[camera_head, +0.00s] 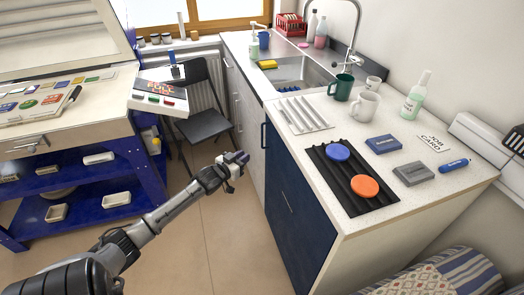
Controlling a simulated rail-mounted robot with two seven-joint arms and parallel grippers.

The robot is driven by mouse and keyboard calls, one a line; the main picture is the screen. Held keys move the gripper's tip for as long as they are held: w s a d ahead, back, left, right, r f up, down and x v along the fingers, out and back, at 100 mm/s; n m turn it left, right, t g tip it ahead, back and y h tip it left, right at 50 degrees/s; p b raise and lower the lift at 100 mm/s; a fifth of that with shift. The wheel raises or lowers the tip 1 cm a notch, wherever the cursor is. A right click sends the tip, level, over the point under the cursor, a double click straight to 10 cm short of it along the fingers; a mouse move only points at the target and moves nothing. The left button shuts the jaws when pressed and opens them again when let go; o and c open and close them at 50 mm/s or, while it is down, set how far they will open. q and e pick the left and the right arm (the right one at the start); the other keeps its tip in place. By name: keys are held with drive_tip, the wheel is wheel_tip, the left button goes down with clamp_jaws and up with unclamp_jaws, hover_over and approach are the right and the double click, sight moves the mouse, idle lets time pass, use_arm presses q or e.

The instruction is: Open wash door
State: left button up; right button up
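The counter's front has a dark blue door (298,218), which looks closed. A dark bar handle (264,135) stands upright near its far upper edge. My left gripper (240,160) reaches in from the left and hangs over the floor, just left of the cabinet front and a little below the handle in the picture. It looks apart from the handle, with nothing visible in it. Its fingers are too small and dark to tell whether they are open. My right gripper is out of view.
The counter (317,122) holds a sink (300,75), a green mug (341,87), a white mug (366,106), a bottle (415,97) and a black ribbed mat (335,180) with blue and orange discs. A dark chair (203,123) stands behind my gripper. Floor (215,235) before the door is clear.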

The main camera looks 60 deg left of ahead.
sight(262, 137)
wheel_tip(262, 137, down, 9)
drive_tip(key=b, duration=0.7)
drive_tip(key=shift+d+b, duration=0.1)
drive_tip(key=shift+b, duration=0.25)
use_arm(q)
drive_tip(key=shift+t, duration=0.5)
drive_tip(key=shift+s+a+f+b+x, duration=0.15)
drive_tip(key=shift+a+x, duration=0.3)
drive_tip(key=shift+x, duration=2)
drive_tip(key=shift+s+a+f+b+x, duration=0.2)
drive_tip(key=shift+a+x, duration=0.25)
drive_tip(key=shift+x, duration=2)
drive_tip(key=shift+s+a+r+b+x, duration=0.1)
drive_tip(key=shift+a+b+x, duration=0.3)
drive_tip(key=shift+x, duration=2.05)
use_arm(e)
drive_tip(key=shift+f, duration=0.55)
use_arm(q)
clamp_jaws()
